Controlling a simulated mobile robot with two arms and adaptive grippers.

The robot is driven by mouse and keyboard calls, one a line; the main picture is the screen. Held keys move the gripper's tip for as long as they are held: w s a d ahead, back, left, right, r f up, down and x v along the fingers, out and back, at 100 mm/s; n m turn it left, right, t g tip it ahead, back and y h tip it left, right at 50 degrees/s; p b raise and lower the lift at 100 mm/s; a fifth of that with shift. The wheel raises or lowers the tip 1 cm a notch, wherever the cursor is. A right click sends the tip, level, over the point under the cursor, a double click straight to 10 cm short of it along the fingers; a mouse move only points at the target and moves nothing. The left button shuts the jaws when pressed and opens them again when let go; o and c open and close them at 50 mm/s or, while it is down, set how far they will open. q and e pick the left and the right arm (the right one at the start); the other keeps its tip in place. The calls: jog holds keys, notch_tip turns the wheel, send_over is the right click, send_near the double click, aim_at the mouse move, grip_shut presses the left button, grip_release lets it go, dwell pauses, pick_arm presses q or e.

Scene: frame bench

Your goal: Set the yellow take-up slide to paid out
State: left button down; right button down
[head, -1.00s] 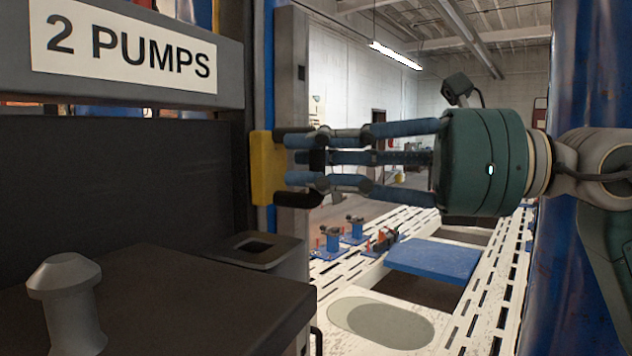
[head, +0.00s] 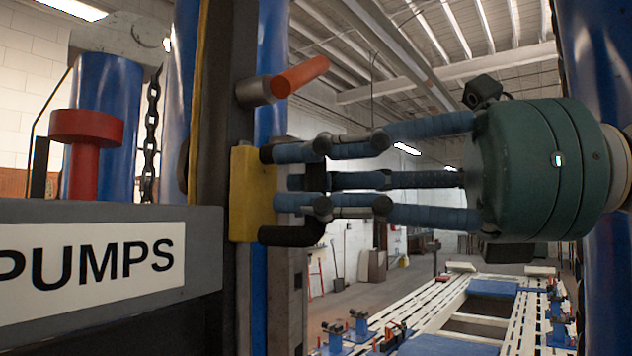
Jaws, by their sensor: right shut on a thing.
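The yellow take-up slide (head: 253,194) is a block on the dark upright post, left of the middle in the head view. A black handle (head: 294,235) sticks out from its right side. My right gripper (head: 282,190) comes in from the right, level with the slide, and its blue-grey fingers are shut on the slide by this handle. The fingers hide part of the handle. The slide sits higher than the PUMPS sign. My left gripper is not in view.
An orange-tipped rod (head: 299,76) juts from the post just above the slide. The PUMPS sign (head: 90,266) is on a grey beam at lower left, with a red knob (head: 86,128) above it. A chain (head: 151,135) hangs behind. A white slotted frame (head: 450,316) lies at lower right.

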jog(key=shift+d+r, duration=0.2)
jog(key=shift+r, duration=0.3)
jog(key=c, duration=1.7)
grip_release()
jog(key=shift+o, duration=0.7)
jog(key=shift+a+f, duration=0.1)
jog(key=shift+f, duration=0.1)
jog(key=shift+w, duration=0.1)
jog(key=v, duration=1.2)
jog(key=shift+f, duration=0.1)
jog(key=shift+f, duration=0.1)
